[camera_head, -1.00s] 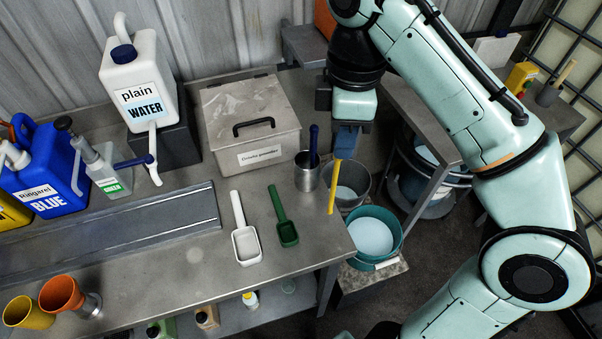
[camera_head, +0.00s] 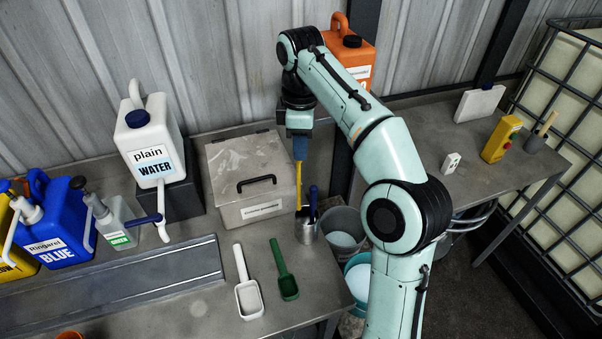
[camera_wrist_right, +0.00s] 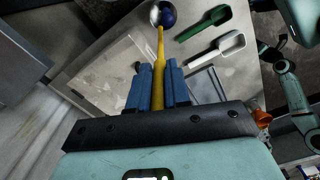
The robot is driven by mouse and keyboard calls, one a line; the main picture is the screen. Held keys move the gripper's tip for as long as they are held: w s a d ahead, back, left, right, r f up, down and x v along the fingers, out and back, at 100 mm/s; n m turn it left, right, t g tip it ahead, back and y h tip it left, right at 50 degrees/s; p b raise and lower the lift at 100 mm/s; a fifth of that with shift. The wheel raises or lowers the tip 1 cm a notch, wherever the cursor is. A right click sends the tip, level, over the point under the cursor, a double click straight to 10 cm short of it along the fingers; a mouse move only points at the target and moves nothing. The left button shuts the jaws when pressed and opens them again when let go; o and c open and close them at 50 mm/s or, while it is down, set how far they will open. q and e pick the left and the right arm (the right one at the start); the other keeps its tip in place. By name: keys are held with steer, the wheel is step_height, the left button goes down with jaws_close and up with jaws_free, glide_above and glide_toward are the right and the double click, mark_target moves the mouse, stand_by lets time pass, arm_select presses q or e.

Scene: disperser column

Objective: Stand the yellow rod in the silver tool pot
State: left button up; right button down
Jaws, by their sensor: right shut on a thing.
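My right gripper (camera_head: 299,148) points down above the silver tool pot (camera_head: 306,232) and is shut on the yellow rod (camera_head: 298,184). The rod hangs close to upright, its lower end at the pot's rim. I cannot tell whether the tip is inside the pot or just in front of it. A dark blue-handled tool (camera_head: 313,200) stands in the pot. In the right wrist view the rod (camera_wrist_right: 160,48) runs from between the blue fingers (camera_wrist_right: 158,88) to the pot (camera_wrist_right: 156,14). My left gripper cannot be made out.
The grey lidded box (camera_head: 240,160) stands close behind and left of the pot. White (camera_head: 249,298) and green (camera_head: 287,284) scoops lie in front. Grey (camera_head: 342,236) and teal (camera_head: 358,283) buckets stand right of the table edge. An orange canister (camera_head: 358,62) is behind my arm.

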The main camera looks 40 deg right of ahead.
mark_target(299, 175)
arm_select(q)
steer(key=shift+s+f+b, duration=0.2)
steer(key=shift+s+f, duration=0.05)
steer(key=shift+s, duration=0.25)
steer(key=shift+s+f+b, duration=0.15)
steer(key=shift+s+f, duration=0.1)
steer(key=shift+s, duration=0.25)
arm_select(e)
step_height(299, 175, down, 10)
steer(key=s, duration=0.1)
steer(key=shift+r, duration=0.15)
steer(key=shift+w, duration=0.1)
steer(key=shift+f, duration=0.3)
steer(key=c, duration=1.1)
jaws_free()
arm_select(q)
steer(key=shift+s+f, duration=0.1)
steer(key=shift+s, duration=0.05)
